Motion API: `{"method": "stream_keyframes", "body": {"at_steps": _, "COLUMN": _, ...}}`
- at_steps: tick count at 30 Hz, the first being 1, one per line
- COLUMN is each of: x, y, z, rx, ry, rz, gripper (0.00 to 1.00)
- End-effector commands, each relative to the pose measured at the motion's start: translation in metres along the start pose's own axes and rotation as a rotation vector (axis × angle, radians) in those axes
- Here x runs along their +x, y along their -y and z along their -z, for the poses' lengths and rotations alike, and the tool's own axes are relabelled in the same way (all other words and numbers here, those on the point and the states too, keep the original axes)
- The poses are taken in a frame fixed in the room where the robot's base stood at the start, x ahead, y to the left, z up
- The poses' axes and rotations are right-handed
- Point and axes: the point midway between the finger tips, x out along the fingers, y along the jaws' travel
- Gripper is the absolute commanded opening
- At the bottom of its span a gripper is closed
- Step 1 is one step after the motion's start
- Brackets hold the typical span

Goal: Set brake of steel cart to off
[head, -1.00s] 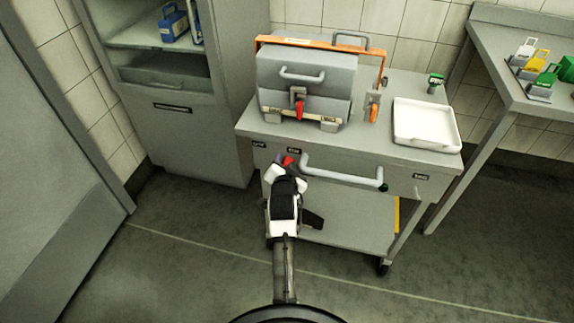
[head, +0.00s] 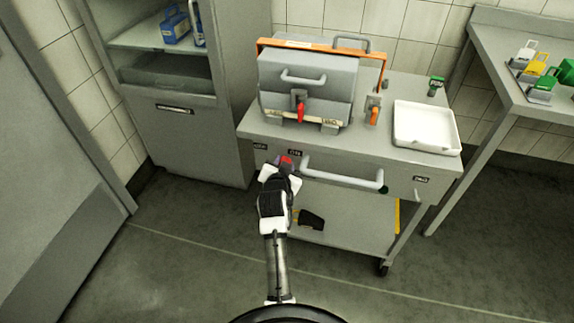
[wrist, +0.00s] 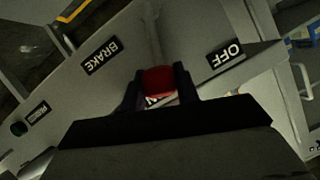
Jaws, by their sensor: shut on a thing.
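The steel cart (head: 350,148) stands ahead, its front panel facing me. A red brake knob or lever tip (wrist: 158,80) sits between the two fingers of my gripper (wrist: 157,88) in the wrist view. The fingers are shut on it. In the head view my gripper (head: 281,170) is at the left part of the cart's front, left of the bar handle, with a bit of red (head: 286,160) showing at its tips. In the wrist view a BRAKE label (wrist: 100,57) lies left of the knob and an OFF label (wrist: 226,54) lies right. Another label below the knob is mostly hidden.
A bar handle (head: 342,174) sticks out just right of my gripper. On the cart are a grey box with a red lever (head: 300,112) and a white tray (head: 425,126). A cabinet (head: 185,140) stands left, a table (head: 500,85) right. The front floor is clear.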

Motion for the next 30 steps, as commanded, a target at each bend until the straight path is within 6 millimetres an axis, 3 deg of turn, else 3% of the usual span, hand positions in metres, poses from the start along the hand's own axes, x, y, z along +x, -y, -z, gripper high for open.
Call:
{"method": "stream_keyframes", "body": {"at_steps": 18, "x": 0.006, "y": 0.048, "z": -0.014, "rx": -0.522, "ry": -0.001, "rz": -0.214, "gripper": 0.00}}
{"method": "stream_keyframes", "body": {"at_steps": 30, "x": 0.011, "y": 0.065, "z": -0.027, "rx": -0.758, "ry": 0.000, "rz": -0.314, "gripper": 0.00}}
